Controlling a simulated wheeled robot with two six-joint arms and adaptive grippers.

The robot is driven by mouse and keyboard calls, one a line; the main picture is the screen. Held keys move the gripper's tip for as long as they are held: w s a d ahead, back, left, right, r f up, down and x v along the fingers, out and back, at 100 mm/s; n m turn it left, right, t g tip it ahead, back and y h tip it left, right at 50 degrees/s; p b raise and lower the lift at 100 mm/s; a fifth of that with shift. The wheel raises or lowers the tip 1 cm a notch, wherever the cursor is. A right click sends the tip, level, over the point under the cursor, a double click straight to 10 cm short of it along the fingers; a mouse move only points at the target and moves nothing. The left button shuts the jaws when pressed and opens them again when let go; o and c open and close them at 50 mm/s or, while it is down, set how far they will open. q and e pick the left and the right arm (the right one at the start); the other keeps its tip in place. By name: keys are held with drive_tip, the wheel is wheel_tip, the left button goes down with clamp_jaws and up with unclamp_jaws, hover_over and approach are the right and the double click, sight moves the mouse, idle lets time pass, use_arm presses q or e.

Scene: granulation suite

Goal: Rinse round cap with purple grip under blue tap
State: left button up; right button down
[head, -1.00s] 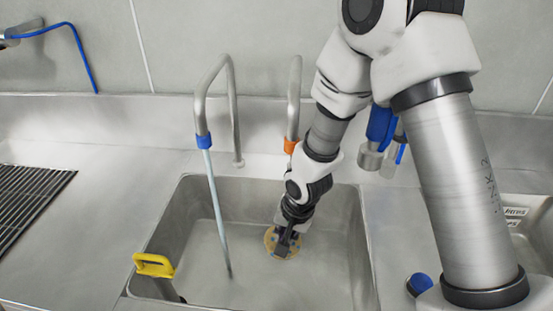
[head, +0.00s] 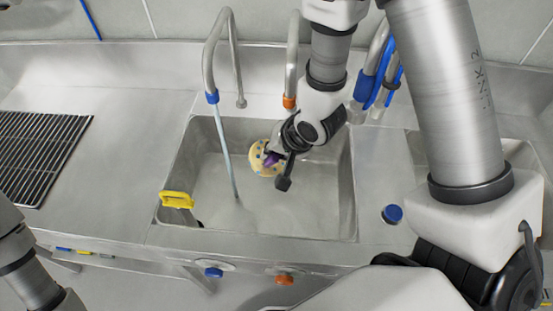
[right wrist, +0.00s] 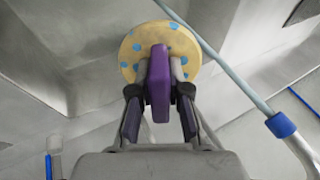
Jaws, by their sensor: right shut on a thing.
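The round cap (head: 263,157) is a pale yellow disc with blue spots. Its purple grip (right wrist: 159,80) sits between the fingers of my right gripper (right wrist: 158,105), which is shut on it. In the head view my right gripper (head: 279,164) holds the cap tilted above the sink floor. The blue-collared tap (head: 211,97) stands to its left, and a thin pale blue stream (head: 226,155) runs from it into the sink. The cap is to the right of the stream and apart from it in the head view. My left gripper is out of view; only part of that arm shows.
The steel sink (head: 330,215) surrounds the cap. An orange-collared tap (head: 290,101) stands behind it. A yellow-handled thing (head: 177,200) sits on the sink's front left edge. A black rack (head: 38,155) lies on the left counter. Blue (head: 213,272) and orange (head: 284,279) knobs are in front.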

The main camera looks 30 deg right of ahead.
use_arm(q)
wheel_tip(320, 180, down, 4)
drive_tip(key=b, duration=0.3)
use_arm(e)
drive_tip(key=shift+w+f, duration=0.35)
drive_tip(key=shift+w, duration=0.2)
drive_tip(key=shift+w+a+r, duration=0.1)
drive_tip(key=shift+w+r, duration=0.1)
use_arm(q)
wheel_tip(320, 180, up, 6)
drive_tip(key=p, duration=0.6)
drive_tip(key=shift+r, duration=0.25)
use_arm(e)
drive_tip(key=w+a+f, duration=0.2)
drive_tip(key=w+a, duration=0.2)
drive_tip(key=w, duration=0.6)
drive_tip(key=shift+w, duration=0.15)
use_arm(q)
drive_tip(key=shift+p, duration=0.3)
use_arm(e)
drive_tip(key=shift+d, duration=0.1)
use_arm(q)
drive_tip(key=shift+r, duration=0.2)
use_arm(e)
drive_tip(key=shift+w+d, duration=0.2)
drive_tip(key=shift+d, duration=0.3)
